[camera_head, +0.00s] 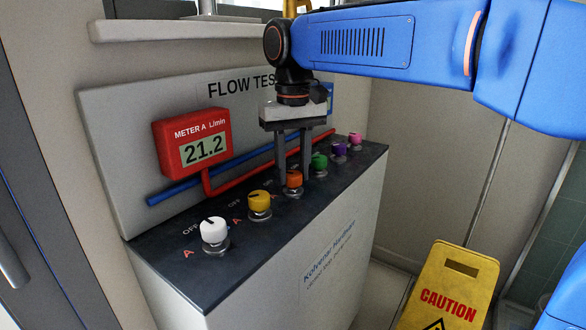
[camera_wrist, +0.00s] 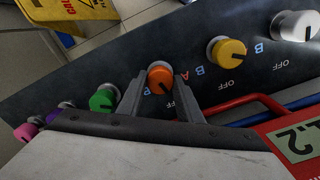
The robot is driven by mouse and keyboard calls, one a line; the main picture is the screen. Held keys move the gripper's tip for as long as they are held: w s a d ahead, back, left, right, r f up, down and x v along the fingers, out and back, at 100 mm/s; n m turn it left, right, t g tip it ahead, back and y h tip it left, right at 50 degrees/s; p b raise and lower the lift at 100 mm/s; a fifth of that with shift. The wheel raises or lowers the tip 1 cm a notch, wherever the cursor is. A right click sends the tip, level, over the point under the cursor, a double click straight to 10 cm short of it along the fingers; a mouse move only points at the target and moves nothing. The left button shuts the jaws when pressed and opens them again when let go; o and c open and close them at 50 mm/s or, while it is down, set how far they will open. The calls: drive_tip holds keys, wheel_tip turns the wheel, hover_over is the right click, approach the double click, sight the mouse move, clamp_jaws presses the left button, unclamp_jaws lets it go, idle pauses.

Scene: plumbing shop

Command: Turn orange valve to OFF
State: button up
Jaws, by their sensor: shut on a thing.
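The orange valve (camera_head: 294,179) is a round knob on the dark top of the flow test bench, between the yellow and green knobs. My gripper (camera_head: 294,180) reaches straight down over it, one finger on each side, and is shut on it. In the wrist view the orange valve (camera_wrist: 159,79) sits between the two fingers (camera_wrist: 158,90), with a dark pointer line on its top.
White (camera_head: 214,230), yellow (camera_head: 259,201), green (camera_head: 319,161), purple (camera_head: 339,149) and pink (camera_head: 355,139) knobs stand in the same row. A red meter (camera_head: 192,143) reads 21.2. Red and blue pipes run behind. A yellow caution sign (camera_head: 452,285) stands on the floor at right.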

sight(293, 173)
drive_tip(key=shift+m, duration=1.2)
drive_tip(key=o, duration=1)
drive_tip(key=shift+o, duration=0.2)
drive_tip(key=shift+r, duration=0.1)
wheel_tip(293, 173, up, 17)
drive_tip(key=shift+r, duration=0.1)
